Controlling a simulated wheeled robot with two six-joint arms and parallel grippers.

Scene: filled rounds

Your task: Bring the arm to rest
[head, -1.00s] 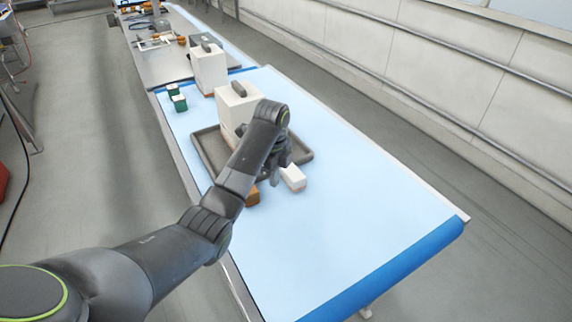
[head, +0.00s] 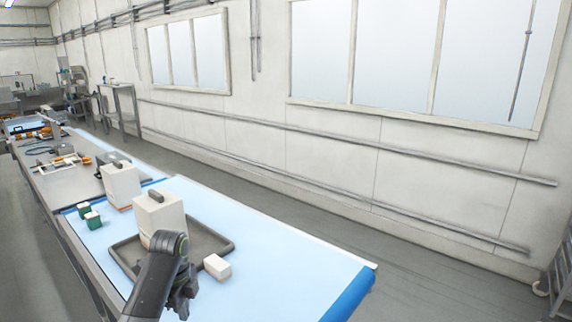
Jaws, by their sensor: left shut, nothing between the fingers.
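My left gripper (head: 182,303) is low in the head view, at the end of my dark grey arm (head: 158,272), which comes in from the bottom. It is shut with nothing seen in it, over the near side of the dark grey tray (head: 217,238). A small white block (head: 217,266) lies just right of it, apart from the fingers, by the tray's near right edge. A white box with a dark handle (head: 160,216) stands at the tray. My arm hides part of the tray. My right gripper is out of the picture.
The table with the light blue mat (head: 285,262) is clear to the right. A second white box (head: 121,182) stands farther back. A long wall (head: 420,180) with windows runs behind.

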